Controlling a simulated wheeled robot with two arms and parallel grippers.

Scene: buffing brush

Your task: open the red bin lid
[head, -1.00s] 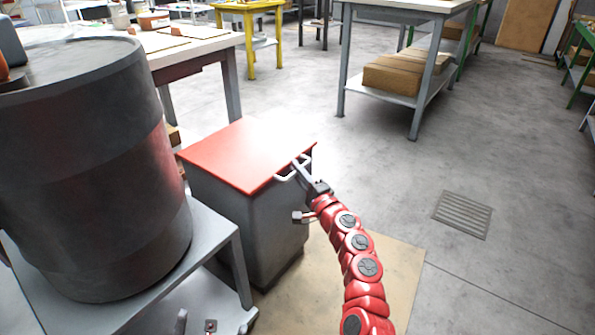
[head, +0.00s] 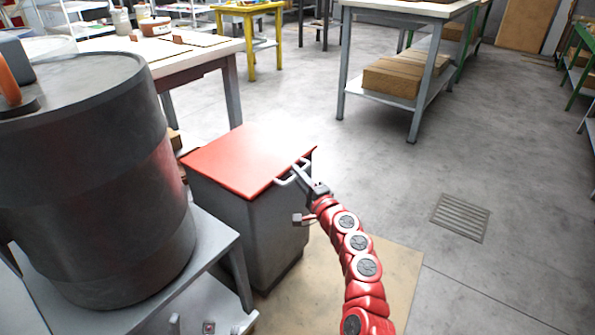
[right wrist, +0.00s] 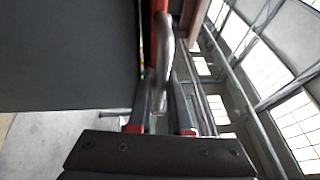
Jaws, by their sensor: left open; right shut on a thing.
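The red bin lid (head: 240,160) lies flat on top of the grey bin (head: 275,235), with no clear gap in the head view. A pale metal handle (head: 284,181) sticks out from the lid's right-hand edge. My right gripper (head: 298,172) is shut on this handle. In the right wrist view the handle (right wrist: 167,45) passes between the fingers, beside the bin's dark side (right wrist: 65,55).
A large dark drum (head: 85,190) stands on a grey stand (head: 215,250) close left of the bin. A white-topped table (head: 190,48) is behind it. A bench with a cardboard box (head: 392,78) stands further back. The floor to the right, with a grate (head: 460,218), is clear.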

